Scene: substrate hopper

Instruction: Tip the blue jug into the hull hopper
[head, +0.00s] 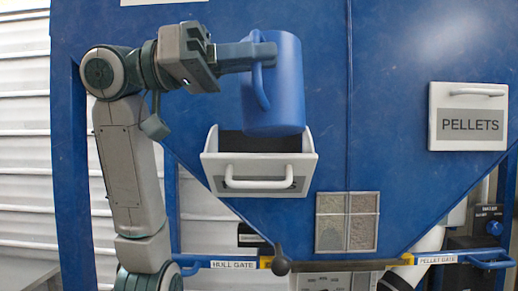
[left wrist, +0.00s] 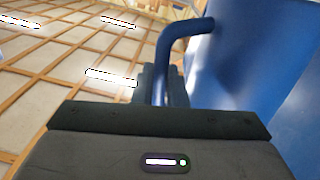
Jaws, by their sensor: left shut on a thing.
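The blue jug (head: 284,92) hangs in front of the big blue machine, just above the hull hopper drawer. It looks upright or only slightly tilted. My left gripper (head: 262,55) is shut on the jug's handle at its upper part. In the left wrist view the jug (left wrist: 250,60) fills the right side, and its handle (left wrist: 165,55) runs down to the gripper (left wrist: 165,90). The hull hopper (head: 259,184) is an open white drawer with a handle, and the jug's base overlaps its opening in the head view. The inside of the jug is hidden. My right gripper is not in view.
A closed white door labelled PELLETS (head: 468,116) is at the right. Below are a HULL GATE label (head: 234,265), a PELLET GATE label (head: 437,260) with a blue handle, and a mesh window (head: 347,222). A ribbed white wall (head: 25,150) is at left.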

